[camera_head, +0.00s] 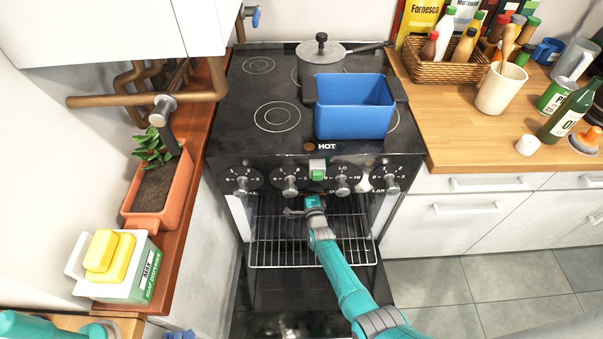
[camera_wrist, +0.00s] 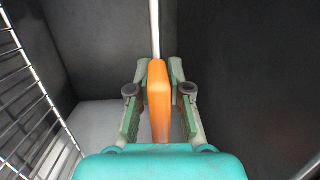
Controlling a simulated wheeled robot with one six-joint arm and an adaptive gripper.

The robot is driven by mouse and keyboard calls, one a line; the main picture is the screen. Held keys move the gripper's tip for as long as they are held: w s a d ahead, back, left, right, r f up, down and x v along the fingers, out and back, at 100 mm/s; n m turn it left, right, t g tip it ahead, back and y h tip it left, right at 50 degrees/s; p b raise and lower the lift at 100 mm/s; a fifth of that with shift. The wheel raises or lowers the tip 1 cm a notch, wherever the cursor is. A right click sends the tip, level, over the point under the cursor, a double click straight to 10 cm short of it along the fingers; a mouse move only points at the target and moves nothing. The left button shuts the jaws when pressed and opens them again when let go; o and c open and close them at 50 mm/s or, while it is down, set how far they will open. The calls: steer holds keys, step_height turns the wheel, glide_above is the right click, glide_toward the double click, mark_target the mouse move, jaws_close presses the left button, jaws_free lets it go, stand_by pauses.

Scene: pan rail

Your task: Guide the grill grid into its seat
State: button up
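The wire grill grid (camera_head: 275,255) spans the open oven (camera_head: 383,205) below the knobs in the head view. Its bars also show along the left edge in the wrist view (camera_wrist: 42,95). My gripper (camera_head: 313,200) is at the oven opening, over the back part of the grid in the head view. In the wrist view my gripper (camera_wrist: 159,85) has its fingers closed on both sides of an orange grip (camera_wrist: 158,90), which has a thin metal rod (camera_wrist: 155,30) running from its end. I cannot tell how the rod joins the grid. The grid's seat is not clearly visible.
The control panel with knobs (camera_head: 290,181) is just above my gripper. Dark walls (camera_wrist: 235,70) surround it in the wrist view. A blue pot (camera_head: 353,108) and a grey lidded pan (camera_head: 320,60) stand on the stovetop. A wooden counter (camera_head: 450,135) is at right.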

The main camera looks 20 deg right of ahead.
steer(key=shift+v, duration=1.25)
steer(key=shift+s, duration=0.35)
steer(key=shift+s+a, duration=0.1)
steer(key=shift+s, duration=0.05)
steer(key=shift+o, duration=0.2)
steer(key=o, duration=0.5)
steer(key=shift+f, duration=0.1)
steer(key=c, duration=0.5)
steer(key=shift+c, duration=0.2)
